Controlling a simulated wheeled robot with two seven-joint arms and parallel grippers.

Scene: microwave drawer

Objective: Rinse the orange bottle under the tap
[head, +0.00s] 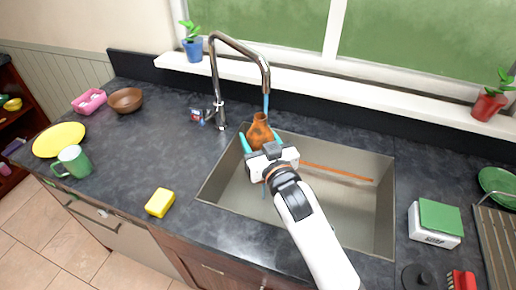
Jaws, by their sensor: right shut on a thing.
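The orange bottle (259,131) is held upright over the left back part of the sink (347,205). My right gripper (262,142) is shut on it, with teal fingers on either side of it. The tap (214,85) arches over from behind, and its spout ends above the bottle. A blue stream of water (266,103) runs from the spout down toward the bottle's top. The bottle's lower part is hidden by my gripper. My left gripper does not show.
A yellow sponge (160,202) lies left of the sink, near the front edge. A green mug (73,162), yellow plate (59,139) and brown bowl (126,100) stand further left. A green-topped box (436,222) is right of the sink. An orange-brown strip (338,173) shows inside the sink.

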